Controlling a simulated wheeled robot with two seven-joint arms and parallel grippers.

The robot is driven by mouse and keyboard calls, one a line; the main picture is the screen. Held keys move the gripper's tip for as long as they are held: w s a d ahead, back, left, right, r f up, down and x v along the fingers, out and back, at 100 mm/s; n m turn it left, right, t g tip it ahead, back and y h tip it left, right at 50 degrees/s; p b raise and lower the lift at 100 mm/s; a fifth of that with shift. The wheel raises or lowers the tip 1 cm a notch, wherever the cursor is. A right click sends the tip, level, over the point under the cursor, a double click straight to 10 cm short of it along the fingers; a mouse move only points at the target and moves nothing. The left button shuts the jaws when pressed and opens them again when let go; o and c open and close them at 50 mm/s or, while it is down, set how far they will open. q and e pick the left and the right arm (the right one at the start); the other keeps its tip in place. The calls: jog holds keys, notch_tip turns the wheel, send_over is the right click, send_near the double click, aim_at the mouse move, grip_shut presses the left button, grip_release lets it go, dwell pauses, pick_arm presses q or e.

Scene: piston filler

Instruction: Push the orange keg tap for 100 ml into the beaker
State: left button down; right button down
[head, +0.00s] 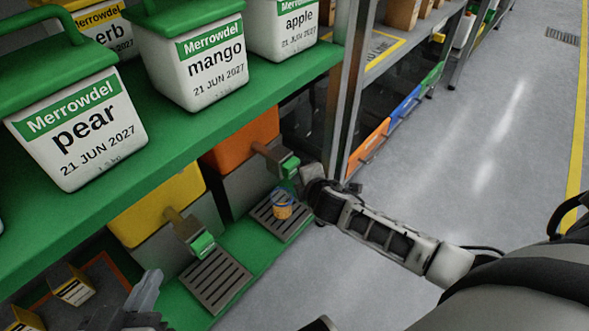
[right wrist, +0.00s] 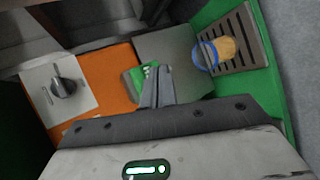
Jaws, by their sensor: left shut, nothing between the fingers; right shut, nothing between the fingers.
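The orange keg (head: 240,140) stands on the green lower shelf, with its green-ended tap (head: 290,166) sticking out at the front. The tap also shows in the right wrist view (right wrist: 134,84). The beaker (head: 282,209), with amber contents and a blue rim, is on the slatted drip tray (head: 268,218) below the tap. It also shows in the right wrist view (right wrist: 228,50); I cannot read its level. My right gripper (right wrist: 156,84) is shut, its fingertips overlapping the tap; contact is unclear. My left gripper (head: 148,288) is shut at the lower left, away from the orange keg.
A yellow keg (head: 160,205) with its own green-ended tap (head: 202,244) and drip tray (head: 216,278) stands to the left. White tubs labelled pear (head: 85,130), mango (head: 200,60) and apple sit on the shelf above. A metal post (head: 340,90) rises beside the orange keg. Open floor lies right.

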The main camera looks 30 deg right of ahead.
dwell(0.3)
jog(key=shift+w+a, duration=0.2)
jog(key=shift+w, duration=0.2)
jog(key=shift+w+a, duration=0.3)
jog(key=shift+w, duration=0.3)
dwell(1.0)
jog(key=shift+s, duration=0.1)
jog(key=shift+s+d+p, duration=0.25)
jog(key=shift+s+p, duration=0.1)
jog(key=shift+s, duration=0.1)
jog(key=shift+s+d+p, duration=0.2)
jog(key=shift+s+p, duration=0.1)
jog(key=shift+s, duration=0.15)
jog(key=shift+s+d+p, duration=0.3)
jog(key=shift+s+p, duration=0.05)
jog(key=shift+s, duration=0.45)
jog(key=shift+s+d+p, duration=0.3)
jog(key=shift+s+d, duration=0.05)
jog(key=shift+s, duration=0.4)
jog(key=shift+s+d+p, duration=0.3)
jog(key=shift+s+p, duration=0.05)
jog(key=shift+s, duration=0.45)
